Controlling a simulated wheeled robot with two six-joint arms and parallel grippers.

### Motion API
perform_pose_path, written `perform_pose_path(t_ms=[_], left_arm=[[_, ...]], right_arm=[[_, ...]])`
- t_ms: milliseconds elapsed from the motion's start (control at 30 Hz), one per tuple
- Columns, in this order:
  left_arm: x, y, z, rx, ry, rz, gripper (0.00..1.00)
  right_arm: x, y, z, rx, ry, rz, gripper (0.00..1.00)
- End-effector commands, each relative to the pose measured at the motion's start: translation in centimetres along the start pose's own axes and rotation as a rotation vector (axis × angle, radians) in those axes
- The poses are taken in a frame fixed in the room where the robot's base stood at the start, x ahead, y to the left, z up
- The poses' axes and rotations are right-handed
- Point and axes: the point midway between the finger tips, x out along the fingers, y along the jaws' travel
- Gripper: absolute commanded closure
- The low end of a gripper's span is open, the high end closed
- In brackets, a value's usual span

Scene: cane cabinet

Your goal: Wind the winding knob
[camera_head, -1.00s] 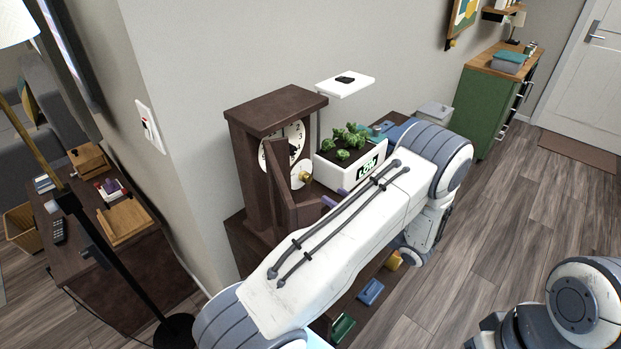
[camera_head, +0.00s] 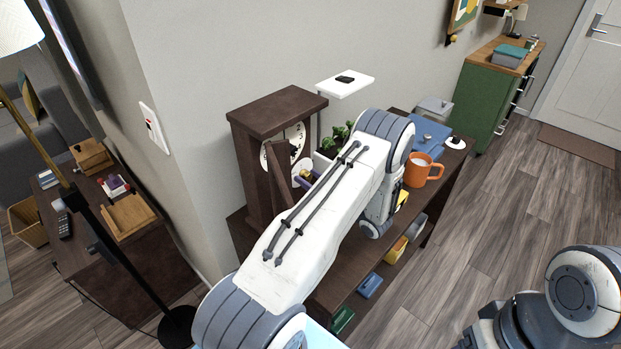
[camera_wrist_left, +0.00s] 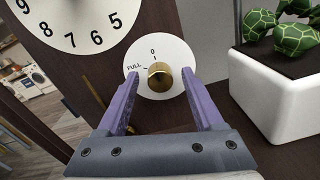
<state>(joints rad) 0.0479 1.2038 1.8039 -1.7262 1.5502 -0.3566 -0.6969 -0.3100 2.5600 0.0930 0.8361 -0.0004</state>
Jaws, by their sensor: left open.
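The clock (camera_head: 266,112) is a dark wooden case with a white dial (camera_wrist_left: 75,22), its narrow door (camera_head: 281,181) swung open. Below the dial in the left wrist view is a white disc (camera_wrist_left: 178,52) marked "0" and "FULL", with the brass winding knob (camera_wrist_left: 160,76) at its middle. My left gripper (camera_wrist_left: 161,79) is open. Its two purple fingers stand on either side of the knob, with gaps visible between them and it.
A white planter (camera_wrist_left: 262,95) with green succulents stands right of the clock, close to the right finger. An orange mug (camera_head: 421,170) and a blue box (camera_head: 430,134) stand farther right on the dark cabinet (camera_head: 452,160).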

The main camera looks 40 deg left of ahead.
Motion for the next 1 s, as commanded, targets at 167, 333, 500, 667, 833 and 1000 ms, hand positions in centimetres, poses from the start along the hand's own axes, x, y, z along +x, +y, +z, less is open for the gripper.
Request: perform_pose_path(t_ms=[167,333,500,667,833,1000], left_arm=[[-0.04,0.0,0.0,0.0,0.0,0.0,0.77],[-0.06,-0.01,0.01,0.0,0.0,0.0,1.0],[-0.08,-0.02,0.02,0.016,0.001,-0.001,1.0],[-0.1,-0.03,0.03,0.072,0.002,-0.002,1.0],[-0.12,-0.04,0.05,0.184,0.006,-0.003,1.0],[-0.13,-0.06,0.08,0.335,0.011,-0.004,1.0]], right_arm=[[0.01,0.0,0.0,0.0,0.0,0.0,0.34],[0.01,0.0,0.0,0.0,0.0,0.0,0.34],[0.0,0.0,0.0,0.0,0.0,0.0,0.34],[-0.03,0.0,0.0,0.0,0.0,0.0,0.34],[-0.09,-0.01,0.0,0.0,0.0,0.0,0.34],[-0.21,-0.02,-0.01,0.0,0.0,0.0,0.34]])
